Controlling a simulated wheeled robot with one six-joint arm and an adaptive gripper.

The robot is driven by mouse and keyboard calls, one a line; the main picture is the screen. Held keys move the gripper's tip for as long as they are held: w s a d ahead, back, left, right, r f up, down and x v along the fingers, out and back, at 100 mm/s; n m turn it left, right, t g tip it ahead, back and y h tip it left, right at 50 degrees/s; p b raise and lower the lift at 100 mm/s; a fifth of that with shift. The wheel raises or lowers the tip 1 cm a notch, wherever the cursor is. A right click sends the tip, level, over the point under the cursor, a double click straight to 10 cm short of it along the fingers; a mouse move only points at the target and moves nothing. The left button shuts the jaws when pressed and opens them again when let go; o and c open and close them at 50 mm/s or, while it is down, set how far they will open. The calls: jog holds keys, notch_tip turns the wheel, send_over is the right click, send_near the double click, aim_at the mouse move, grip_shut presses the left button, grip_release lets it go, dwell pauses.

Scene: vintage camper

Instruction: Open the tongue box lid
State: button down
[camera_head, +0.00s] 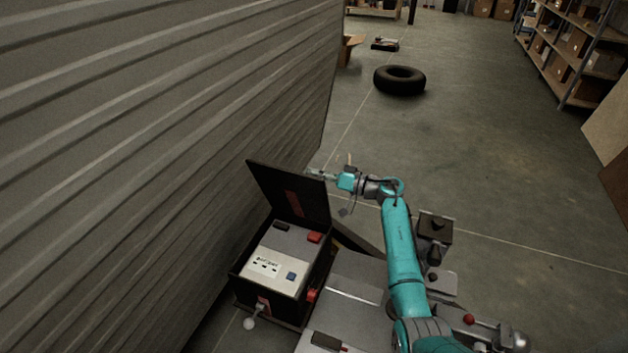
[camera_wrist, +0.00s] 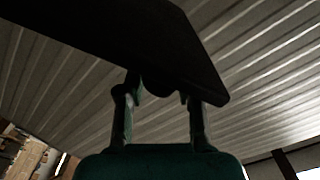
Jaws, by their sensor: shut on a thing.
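The tongue box (camera_head: 262,285) stands beside the ribbed camper wall, with a grey battery (camera_head: 280,257) inside it. Its black lid (camera_head: 283,190) is raised and stands steeply upright at the box's back side. My gripper (camera_head: 318,173) is at the lid's upper right edge. In the wrist view the dark lid (camera_wrist: 110,38) fills the upper left, and the fingers (camera_wrist: 160,95) reach up to its edge, shut on it. The exact contact at the fingertips is dark and hard to make out.
The ribbed camper wall (camera_head: 150,130) rises close on the left. A tyre (camera_head: 399,81) lies on the floor farther back. Shelves with boxes (camera_head: 575,45) stand at the back right. The concrete floor (camera_head: 480,150) right of the arm is clear.

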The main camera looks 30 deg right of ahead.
jog(key=shift+f, duration=0.2)
jog(key=c, duration=0.8)
grip_release()
jog(key=shift+o, duration=0.2)
jog(key=shift+r, duration=0.15)
notch_tip(320, 180, up, 10)
jog(key=shift+f, duration=0.1)
jog(key=shift+w, duration=0.1)
